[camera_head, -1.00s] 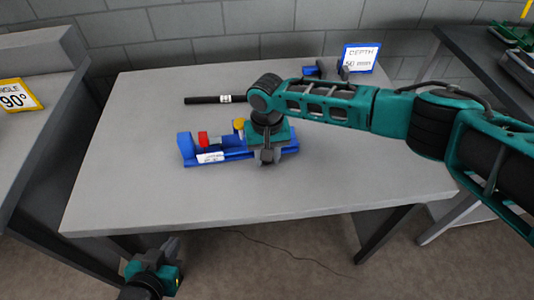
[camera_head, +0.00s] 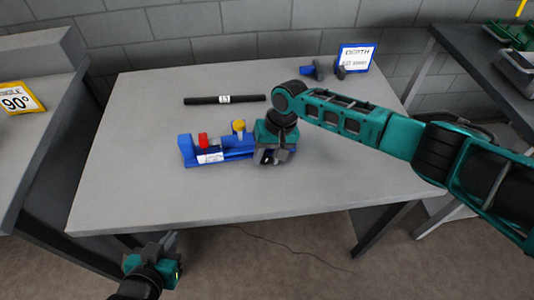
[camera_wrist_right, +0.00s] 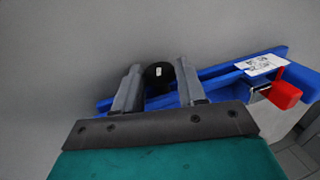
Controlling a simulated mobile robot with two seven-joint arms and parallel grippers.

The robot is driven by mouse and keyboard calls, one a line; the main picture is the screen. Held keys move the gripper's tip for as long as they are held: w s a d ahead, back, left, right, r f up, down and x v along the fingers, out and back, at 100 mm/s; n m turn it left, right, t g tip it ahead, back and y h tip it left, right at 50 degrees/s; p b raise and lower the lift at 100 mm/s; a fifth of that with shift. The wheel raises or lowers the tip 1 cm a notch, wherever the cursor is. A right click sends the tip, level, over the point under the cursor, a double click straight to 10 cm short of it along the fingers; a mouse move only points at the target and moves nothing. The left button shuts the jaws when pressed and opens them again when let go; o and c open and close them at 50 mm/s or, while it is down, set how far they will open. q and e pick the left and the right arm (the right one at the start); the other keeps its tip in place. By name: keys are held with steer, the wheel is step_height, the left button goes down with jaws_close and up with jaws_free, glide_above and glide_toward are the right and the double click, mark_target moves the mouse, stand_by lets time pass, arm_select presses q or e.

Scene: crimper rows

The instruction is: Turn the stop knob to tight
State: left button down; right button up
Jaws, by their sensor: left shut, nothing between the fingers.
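The blue fixture (camera_head: 228,154) lies on the table, with a red block (camera_head: 203,140), a yellow part (camera_head: 239,126) and a white label. In the right wrist view, a black knob (camera_wrist_right: 157,76) with a small white mark sits at the fixture's end; it looks like the stop knob. My right gripper (camera_wrist_right: 158,68) is open, its fingers on either side of the knob, with a visible gap at least on the right. In the head view my right gripper (camera_head: 274,155) hides that end of the fixture. My left gripper (camera_head: 168,242) is shut and empty, low before the table's front edge.
A black rod (camera_head: 200,101) with a white band lies behind the fixture. A blue-and-dark tool (camera_head: 318,70) and a DEPTH sign (camera_head: 357,57) stand at the back right. The table (camera_head: 140,205) is clear in front. Side benches flank it.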

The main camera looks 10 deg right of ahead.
steer(key=o, duration=0.3)
steer(key=v, duration=1.3)
